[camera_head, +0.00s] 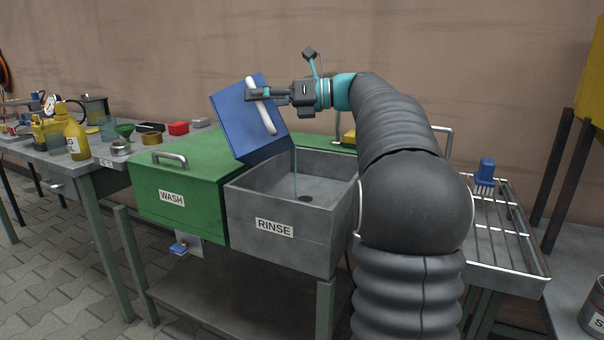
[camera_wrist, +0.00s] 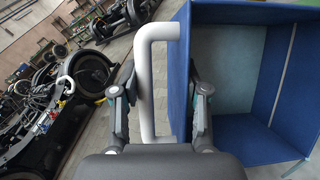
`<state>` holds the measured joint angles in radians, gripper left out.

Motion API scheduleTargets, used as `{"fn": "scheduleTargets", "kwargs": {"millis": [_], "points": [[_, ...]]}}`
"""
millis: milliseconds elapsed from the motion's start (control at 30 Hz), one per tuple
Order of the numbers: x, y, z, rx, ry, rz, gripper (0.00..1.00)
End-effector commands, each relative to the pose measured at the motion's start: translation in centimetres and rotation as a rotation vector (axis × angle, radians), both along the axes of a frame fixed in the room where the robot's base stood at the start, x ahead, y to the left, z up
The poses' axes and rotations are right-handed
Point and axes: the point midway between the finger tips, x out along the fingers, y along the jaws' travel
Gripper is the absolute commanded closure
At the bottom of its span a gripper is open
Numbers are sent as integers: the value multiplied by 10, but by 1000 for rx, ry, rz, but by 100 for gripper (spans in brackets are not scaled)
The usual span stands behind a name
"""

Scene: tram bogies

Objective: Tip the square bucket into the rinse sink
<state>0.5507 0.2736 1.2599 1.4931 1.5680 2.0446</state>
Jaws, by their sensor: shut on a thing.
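The blue square bucket (camera_head: 240,122) is tilted steeply above the left side of the grey rinse sink (camera_head: 275,242), which is labelled RINSE. A thin stream of liquid (camera_head: 295,175) runs down from the bucket's low corner into the sink, near the drain. My gripper (camera_head: 262,93) is shut on the bucket's white handle. In the wrist view the white handle (camera_wrist: 145,85) passes between the fingers, and the blue bucket (camera_wrist: 180,75) shows its open inside, with pale liquid or floor at the back.
The green wash sink (camera_head: 185,185), labelled WASH and lidded, adjoins on the left. A draining rack (camera_head: 505,235) with a blue brush (camera_head: 485,172) is on the right. A bench (camera_head: 90,160) with bottles and tins stands far left. A wall is behind.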

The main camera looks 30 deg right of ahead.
Motion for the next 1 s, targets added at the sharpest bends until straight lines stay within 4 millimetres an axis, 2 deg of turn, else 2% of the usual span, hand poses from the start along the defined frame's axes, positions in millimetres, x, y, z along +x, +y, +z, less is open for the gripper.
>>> {"fn": "scheduleTargets", "kwargs": {"millis": [1000], "points": [[-3,-7,5,59,-20,1,100]]}}
